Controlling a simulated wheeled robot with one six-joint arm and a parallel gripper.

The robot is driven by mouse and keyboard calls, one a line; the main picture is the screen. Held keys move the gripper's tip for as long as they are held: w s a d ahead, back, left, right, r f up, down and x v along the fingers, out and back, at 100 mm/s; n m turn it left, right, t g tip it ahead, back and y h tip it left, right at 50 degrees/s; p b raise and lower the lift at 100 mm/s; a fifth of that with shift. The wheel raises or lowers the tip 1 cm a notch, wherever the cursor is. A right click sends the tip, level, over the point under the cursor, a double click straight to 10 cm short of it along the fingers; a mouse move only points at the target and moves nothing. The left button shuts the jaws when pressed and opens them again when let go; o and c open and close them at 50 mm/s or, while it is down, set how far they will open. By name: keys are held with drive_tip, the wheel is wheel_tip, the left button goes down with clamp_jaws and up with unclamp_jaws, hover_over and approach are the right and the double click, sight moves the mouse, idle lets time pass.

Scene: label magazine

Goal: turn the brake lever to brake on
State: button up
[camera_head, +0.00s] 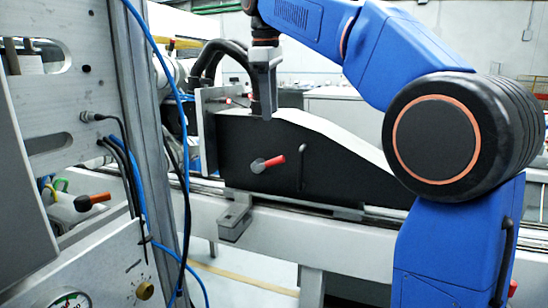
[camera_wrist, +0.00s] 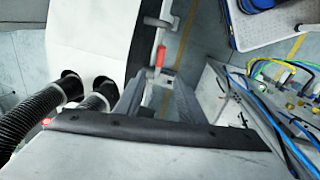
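The brake lever appears to be the red-tipped handle on a grey metal stub (camera_head: 268,163), on the black side panel (camera_head: 340,172) of the magazine. It points to the right and slightly up. In the wrist view a red handle (camera_wrist: 160,56) shows just beyond the fingertips. My gripper (camera_head: 265,117) points down above the panel's top edge, higher than the lever and apart from it. In the wrist view my gripper (camera_wrist: 157,82) has a gap between its two fingers, with nothing held there.
A thin black handle (camera_head: 301,168) sits right of the lever. A grey upright plate (camera_head: 207,130) stands left of it. Black corrugated hoses (camera_wrist: 35,115) lie close to the gripper. A cabinet with blue cables (camera_head: 60,110) and another orange-tipped lever (camera_head: 92,201) stands at left.

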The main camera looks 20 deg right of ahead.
sight(269, 164)
drive_tip(key=f, duration=0.5)
drive_tip(key=w+d+f, duration=0.1)
drive_tip(key=f, duration=0.4)
drive_tip(key=w+f, duration=0.1)
drive_tip(key=f, duration=0.4)
drive_tip(key=shift+w+d+f, duration=0.1)
drive_tip(key=shift+w+d, duration=0.05)
drive_tip(key=shift+d, duration=0.05)
clamp_jaws()
